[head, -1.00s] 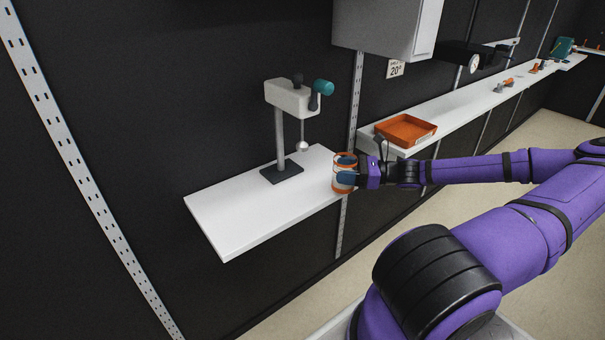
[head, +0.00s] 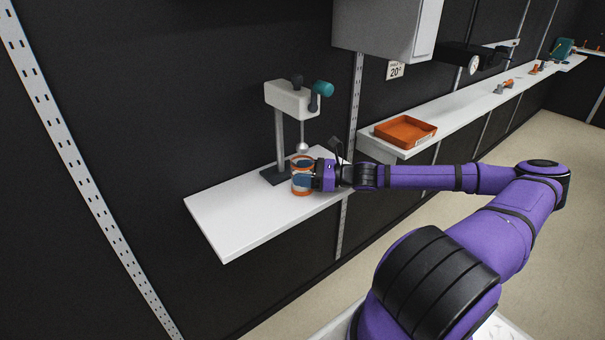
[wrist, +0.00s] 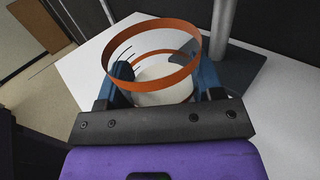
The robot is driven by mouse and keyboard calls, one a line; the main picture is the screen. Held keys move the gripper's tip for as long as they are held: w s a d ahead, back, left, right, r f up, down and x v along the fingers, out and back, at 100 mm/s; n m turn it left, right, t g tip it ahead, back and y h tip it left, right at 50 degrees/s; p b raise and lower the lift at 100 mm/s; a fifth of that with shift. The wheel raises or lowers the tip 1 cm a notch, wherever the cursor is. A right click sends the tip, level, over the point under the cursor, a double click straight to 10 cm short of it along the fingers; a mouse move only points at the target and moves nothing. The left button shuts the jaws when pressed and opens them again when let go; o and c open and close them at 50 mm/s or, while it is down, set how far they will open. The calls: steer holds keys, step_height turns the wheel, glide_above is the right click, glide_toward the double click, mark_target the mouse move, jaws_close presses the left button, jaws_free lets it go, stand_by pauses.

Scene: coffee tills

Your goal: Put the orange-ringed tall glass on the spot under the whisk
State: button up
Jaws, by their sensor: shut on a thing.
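The orange-ringed tall glass (head: 302,189) is clear, with an orange band at top and bottom. My gripper (head: 303,177) is shut on it and holds it upright. In the wrist view the glass (wrist: 150,27) sits between the two blue fingers of my gripper (wrist: 166,80). The whisk (head: 302,147) hangs from a white mixer stand (head: 292,99), its round tip just above the glass rim in the head view. Whether the glass touches the shelf, and whether it is exactly below the whisk, I cannot tell.
The stand's dark base plate (wrist: 240,68) and its grey post (wrist: 222,20) are close beside the glass. The white shelf (head: 225,213) is bare to the left. An orange tray (head: 405,131) sits on another shelf to the right.

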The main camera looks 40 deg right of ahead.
steer(key=shift+a+f, duration=0.1)
steer(key=shift+f, duration=0.05)
steer(key=o, duration=1.1)
steer(key=shift+c, duration=0.2)
steer(key=shift+s, duration=0.1)
steer(key=v, duration=1.2)
